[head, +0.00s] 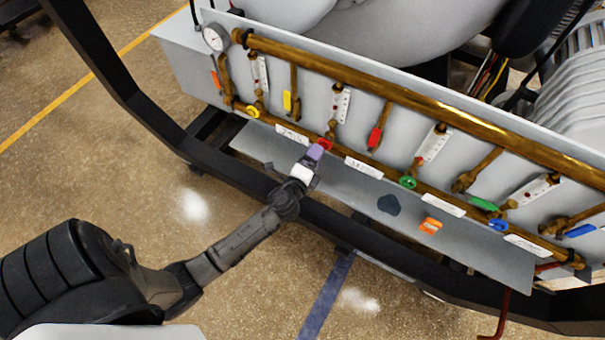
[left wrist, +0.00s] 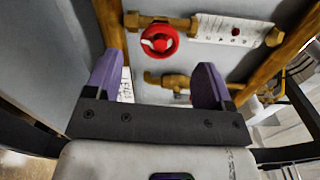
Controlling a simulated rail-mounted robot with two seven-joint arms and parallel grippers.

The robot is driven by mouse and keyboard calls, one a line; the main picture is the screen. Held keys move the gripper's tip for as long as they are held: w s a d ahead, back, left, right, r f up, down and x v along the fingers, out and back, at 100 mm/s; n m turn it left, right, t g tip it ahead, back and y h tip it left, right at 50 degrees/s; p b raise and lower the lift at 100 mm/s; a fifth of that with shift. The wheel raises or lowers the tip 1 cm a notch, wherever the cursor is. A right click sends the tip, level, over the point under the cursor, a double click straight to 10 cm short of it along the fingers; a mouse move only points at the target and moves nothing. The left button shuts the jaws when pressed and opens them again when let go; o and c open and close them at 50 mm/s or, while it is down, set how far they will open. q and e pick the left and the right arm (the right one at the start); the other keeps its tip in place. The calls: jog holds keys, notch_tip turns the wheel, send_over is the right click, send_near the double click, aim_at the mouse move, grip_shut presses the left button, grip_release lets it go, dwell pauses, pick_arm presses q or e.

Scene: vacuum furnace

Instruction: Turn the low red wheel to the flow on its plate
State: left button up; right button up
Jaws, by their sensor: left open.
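The low red wheel (head: 324,143) sits on the lower brass pipework of the panel. In the left wrist view the red wheel (left wrist: 160,40) shows face-on, round with spokes, on a short brass valve. My left gripper (head: 317,151) is right in front of it and partly covers it in the head view. In the left wrist view its purple fingers (left wrist: 158,68) are open and apart, with the wheel beyond and between them; no contact shows. A white plate (head: 363,167) is just right of the wheel; its writing is too small to read. My right gripper is out of view.
Yellow (head: 252,111), green (head: 408,182) and blue (head: 498,225) wheels sit along the same pipe. A grey shelf (head: 345,190) below carries an orange item (head: 430,226) and a dark item (head: 388,204). A black frame bar runs in front.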

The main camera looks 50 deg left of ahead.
pick_arm(q)
jog(key=v, duration=0.7)
jog(key=shift+s, duration=0.25)
jog(key=shift+d, duration=0.1)
